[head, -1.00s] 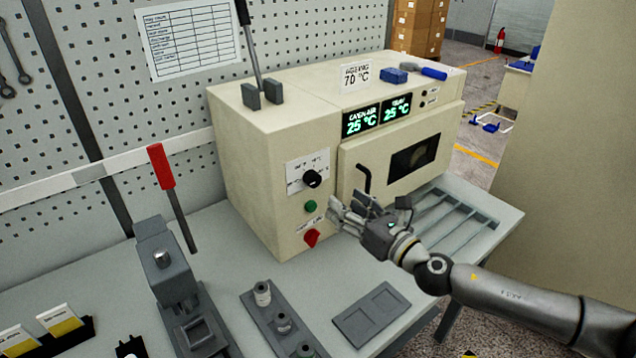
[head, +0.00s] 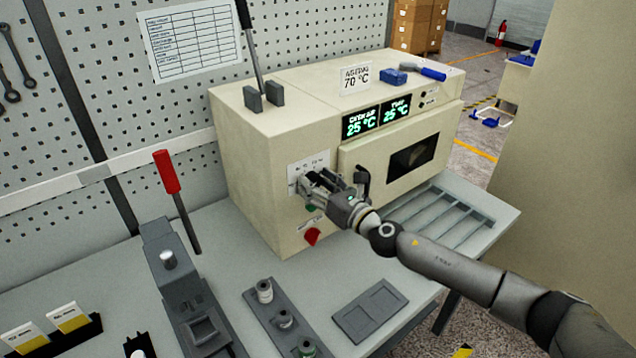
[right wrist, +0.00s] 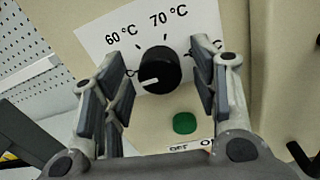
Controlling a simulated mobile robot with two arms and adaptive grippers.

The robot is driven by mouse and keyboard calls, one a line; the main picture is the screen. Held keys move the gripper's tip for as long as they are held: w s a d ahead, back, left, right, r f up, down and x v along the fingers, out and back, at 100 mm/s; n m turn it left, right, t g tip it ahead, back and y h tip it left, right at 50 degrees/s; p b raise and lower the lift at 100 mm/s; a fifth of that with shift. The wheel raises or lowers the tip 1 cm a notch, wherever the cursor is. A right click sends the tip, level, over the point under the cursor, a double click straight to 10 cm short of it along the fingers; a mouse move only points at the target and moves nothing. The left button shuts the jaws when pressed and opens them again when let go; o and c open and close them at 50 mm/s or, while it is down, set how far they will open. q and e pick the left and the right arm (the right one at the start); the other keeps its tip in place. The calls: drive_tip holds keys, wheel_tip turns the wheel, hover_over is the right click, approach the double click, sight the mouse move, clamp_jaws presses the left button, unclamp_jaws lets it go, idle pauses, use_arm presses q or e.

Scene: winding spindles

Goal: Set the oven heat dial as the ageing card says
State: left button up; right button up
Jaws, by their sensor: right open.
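The ageing card (head: 356,78) on top of the cream oven (head: 270,190) reads 70 °C. The black heat dial (right wrist: 158,70) sits on a white scale plate (right wrist: 110,40) marked 60 °C and 70 °C, with a third mark partly hidden. Its white pointer line points to the lower left, away from the 70 °C mark. My right gripper (right wrist: 158,85) is open, with its fingers on either side of the dial; I cannot tell whether they touch it. In the head view the right gripper (head: 325,185) covers the dial. My left gripper is not in view.
A green button (right wrist: 184,123) is just below the dial, and a red switch (head: 312,236) is lower. The oven door handle (head: 362,180) is close to the right gripper. The oven displays (head: 378,117) both read 25 °C.

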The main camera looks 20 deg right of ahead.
drive_tip(key=c, duration=1.1)
drive_tip(key=shift+o, duration=0.2)
